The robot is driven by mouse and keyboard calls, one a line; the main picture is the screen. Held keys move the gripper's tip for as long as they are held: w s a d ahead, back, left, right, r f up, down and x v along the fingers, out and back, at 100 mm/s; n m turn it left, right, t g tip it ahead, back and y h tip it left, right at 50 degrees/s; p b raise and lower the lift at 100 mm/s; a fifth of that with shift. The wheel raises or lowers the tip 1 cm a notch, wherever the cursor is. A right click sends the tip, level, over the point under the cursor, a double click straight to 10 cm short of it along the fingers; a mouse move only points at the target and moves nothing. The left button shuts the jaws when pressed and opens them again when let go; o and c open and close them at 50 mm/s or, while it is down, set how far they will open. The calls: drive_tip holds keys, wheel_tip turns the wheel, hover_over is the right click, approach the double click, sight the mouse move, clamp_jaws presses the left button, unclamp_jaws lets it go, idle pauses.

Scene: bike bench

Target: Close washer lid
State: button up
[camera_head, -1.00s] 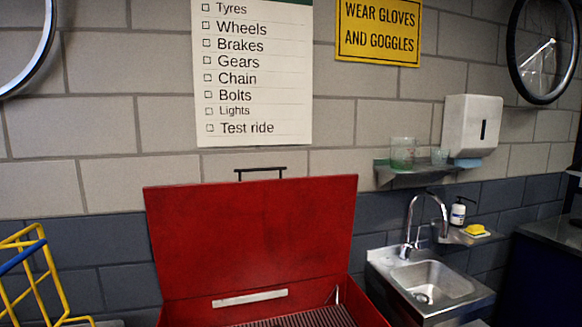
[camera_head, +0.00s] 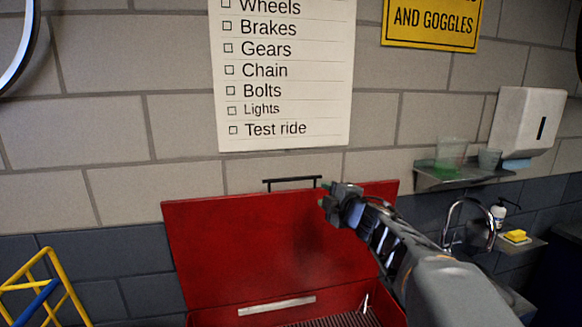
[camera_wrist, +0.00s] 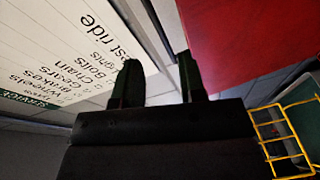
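The red washer lid (camera_head: 270,245) stands open, tilted up against the wall in the head view. A black bar handle (camera_head: 292,180) sits along its top edge. My gripper (camera_head: 324,195) is just right of the handle, in front of the lid's upper part. Its two fingers are apart with nothing held between them. In the wrist view the gripper (camera_wrist: 158,64) shows the same gap, with the red lid (camera_wrist: 240,35) at upper right. A dark bar runs diagonally towards the gap; I cannot tell if it is the handle. My arm covers the lid's right side.
The washer's ribbed inside (camera_head: 340,320) shows below the lid. A sink faucet (camera_head: 470,215) and a shelf with cups (camera_head: 465,177) are to the right. A yellow rack (camera_head: 45,290) is at lower left. The wall with the checklist (camera_head: 285,75) is close behind.

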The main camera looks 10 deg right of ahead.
sight(293, 180)
drive_tip(key=w+a+n+y+p, duration=0.1)
drive_tip(key=w+a, duration=0.1)
drive_tip(key=w, duration=0.2)
drive_tip(key=w+a+n+g+y+p, duration=0.1)
drive_tip(key=w+a, duration=0.1)
drive_tip(key=w, duration=0.2)
drive_tip(key=w+a+n+y+p, duration=0.1)
drive_tip(key=w+a+n+p, duration=0.1)
drive_tip(key=w, duration=0.3)
drive_tip(key=shift+a, duration=0.2)
drive_tip(key=shift+c, duration=0.4)
clamp_jaws()
